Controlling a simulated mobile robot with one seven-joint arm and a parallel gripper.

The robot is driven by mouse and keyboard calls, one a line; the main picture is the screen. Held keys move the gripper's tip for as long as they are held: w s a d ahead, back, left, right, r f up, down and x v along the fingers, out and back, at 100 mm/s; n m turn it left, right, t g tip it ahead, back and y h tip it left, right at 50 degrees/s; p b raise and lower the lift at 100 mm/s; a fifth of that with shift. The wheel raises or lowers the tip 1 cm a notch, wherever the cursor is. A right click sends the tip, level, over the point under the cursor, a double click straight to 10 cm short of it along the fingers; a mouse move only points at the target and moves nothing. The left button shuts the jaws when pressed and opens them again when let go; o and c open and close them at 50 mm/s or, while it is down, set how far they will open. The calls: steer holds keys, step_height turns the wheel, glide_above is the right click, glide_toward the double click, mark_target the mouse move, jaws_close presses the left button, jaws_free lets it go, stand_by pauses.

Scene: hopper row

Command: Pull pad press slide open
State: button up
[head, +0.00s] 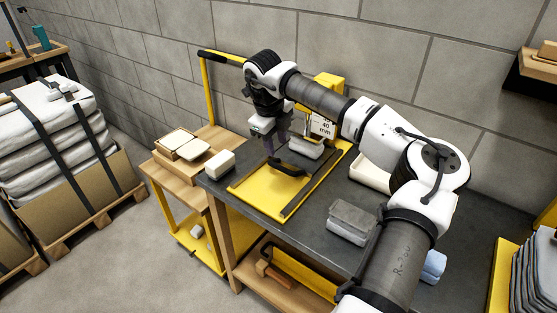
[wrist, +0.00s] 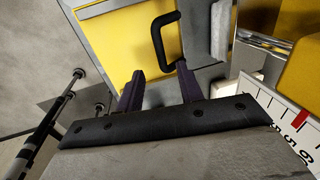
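The pad press is a yellow frame on the dark bench, with a yellow bed (head: 262,190) between dark rails and a "40 mm" sign (head: 323,126) at its upright. A black bar handle (head: 290,170) lies over the bed; it also shows in the wrist view (wrist: 156,42). A grey pad (head: 306,149) sits under the press head, behind the handle. My gripper (head: 276,150) points down close above the handle. In the wrist view its two purple fingers (wrist: 157,78) are apart with nothing clearly between them. The handle lies just beyond the tips; I cannot tell whether the right finger touches it.
A pale block (head: 219,164) stands at the bench's left edge. Stacked grey blocks (head: 351,220) lie right of the press, near my arm. A pale tray (head: 371,174) sits behind them. A wooden side table (head: 168,167) with pale pads stands left.

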mark_target(279, 166)
steer(key=f, duration=0.2)
steer(key=f+p, duration=0.1)
steer(key=f, duration=0.2)
steer(key=w+d+f, duration=0.1)
steer(key=f, duration=0.2)
steer(key=shift+w, duration=0.1)
steer(key=shift+a, duration=0.1)
jaws_close()
